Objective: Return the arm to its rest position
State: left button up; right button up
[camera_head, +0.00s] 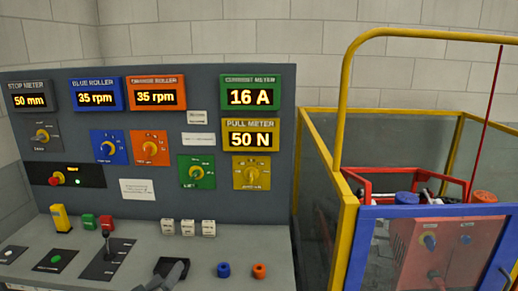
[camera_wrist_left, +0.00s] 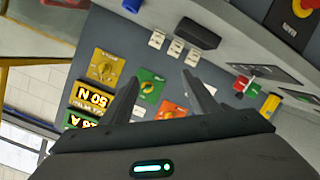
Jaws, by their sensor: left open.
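My left gripper (camera_wrist_left: 161,76) shows clearly in the left wrist view, its two dark fingers apart with nothing between them. The control panel fills the view beyond the fingers, tilted and nearly upside down. At the bottom edge of the head view a dark grey piece (camera_head: 173,274) stands over the console; I cannot tell whether it is part of my left gripper or a console handle. My right gripper is in neither view.
The console desk (camera_head: 130,255) carries white switches (camera_head: 187,228), a yellow block (camera_head: 60,218), a black lever (camera_head: 107,244) and blue (camera_head: 223,270) and orange (camera_head: 259,270) buttons. A yellow-framed enclosure (camera_head: 343,160) with a blue front frame (camera_head: 362,245) stands at the right.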

pick_arm(q)
jog(key=s+d+f+m+g, duration=0.2)
jog(key=s+f+m+g, duration=0.3)
jog(key=s+f, duration=1.15)
jog(key=s+f+m+g, duration=0.2)
jog(key=s+f+g, duration=0.1)
jog(key=s, duration=0.9)
jog(key=s+f+m+g, duration=0.15)
jog(key=s+g, duration=0.25)
jog(key=s, duration=0.7)
notch_tip(320, 180, down, 29)
jog(key=g, duration=0.1)
jog(key=s+a+f+g+y, duration=0.1)
jog(key=s+a+f, duration=0.1)
jog(key=s+f, duration=1.6)
jog(key=shift+s+a+f+b, duration=0.25)
jog(key=shift+s+a+b, duration=0.1)
jog(key=shift+s, duration=0.15)
